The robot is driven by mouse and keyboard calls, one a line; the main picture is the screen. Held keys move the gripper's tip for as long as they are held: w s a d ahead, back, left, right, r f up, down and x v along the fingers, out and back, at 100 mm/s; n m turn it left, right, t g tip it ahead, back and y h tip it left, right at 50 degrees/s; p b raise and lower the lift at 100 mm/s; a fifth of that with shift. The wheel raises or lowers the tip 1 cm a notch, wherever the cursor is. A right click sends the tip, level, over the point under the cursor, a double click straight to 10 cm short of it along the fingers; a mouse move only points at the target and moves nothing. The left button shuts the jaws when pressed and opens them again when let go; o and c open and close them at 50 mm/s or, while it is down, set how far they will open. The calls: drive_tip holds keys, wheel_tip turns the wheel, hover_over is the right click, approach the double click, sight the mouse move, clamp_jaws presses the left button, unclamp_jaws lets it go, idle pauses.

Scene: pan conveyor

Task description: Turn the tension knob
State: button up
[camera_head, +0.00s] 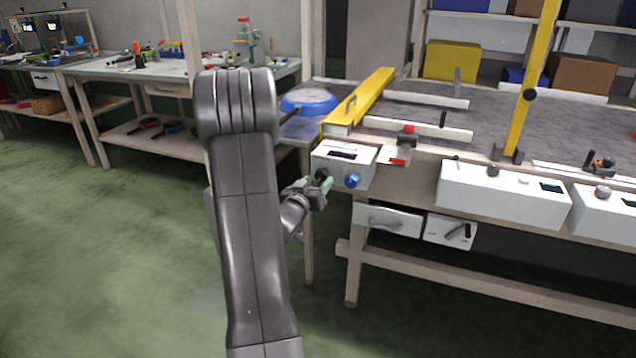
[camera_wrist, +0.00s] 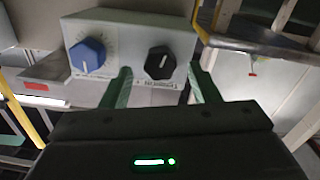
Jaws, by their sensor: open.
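A white control box (camera_head: 345,166) sits at the left front corner of the conveyor table. It carries a black knob (camera_wrist: 160,62) and a blue knob (camera_wrist: 88,55), each with a white pointer line. Small lettering under the black knob seems to begin with "Tension". My gripper (camera_wrist: 160,70) is open and empty, its green fingers on either side of the black knob in the wrist view. Whether they touch it I cannot tell. In the head view my gripper (camera_head: 322,186) is close in front of the box, partly covering the black knob (camera_head: 321,175); the blue knob (camera_head: 352,180) is just right.
Another white control box (camera_head: 503,194) stands to the right, with drawers (camera_head: 390,220) below the table. Green floor (camera_head: 130,250) is open on the left.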

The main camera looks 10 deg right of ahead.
drive_tip(key=shift+x, duration=0.95)
drive_tip(key=shift+c, duration=0.3)
drive_tip(key=c, duration=0.9)
drive_tip(key=shift+c, duration=0.2)
drive_tip(key=shift+f+m+b, duration=0.1)
drive_tip(key=shift+m+b, duration=0.2)
drive_tip(key=shift+b, duration=0.2)
drive_tip(key=shift+m+b, duration=2.1)
drive_tip(key=shift+m, duration=0.5)
